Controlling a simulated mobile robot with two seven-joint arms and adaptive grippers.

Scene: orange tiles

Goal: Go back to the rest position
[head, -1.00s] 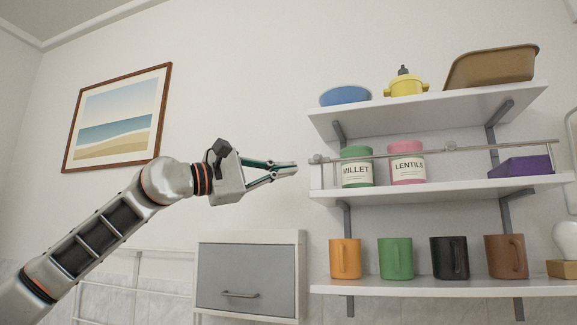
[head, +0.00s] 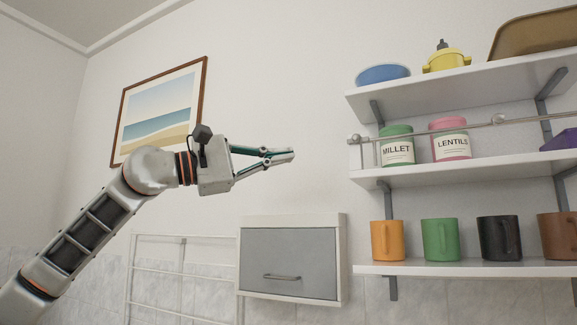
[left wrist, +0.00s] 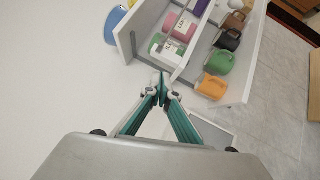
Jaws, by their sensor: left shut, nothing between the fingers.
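My left gripper (head: 291,154) is shut and empty. It is held out in front of the bare wall, left of the shelves and above the grey-fronted cabinet. Its closed fingers also show in the left wrist view (left wrist: 161,88), pointing toward the shelves with clear space around the tips. My left arm reaches in from the lower left of the head view. My right gripper is not in view.
Wall shelves (head: 455,171) on the right hold a MILLET jar (head: 397,147), a LENTILS jar (head: 451,141) and several mugs. A cabinet (head: 290,262) hangs below the gripper. A framed picture (head: 160,112) and a white rack (head: 181,240) are behind my arm.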

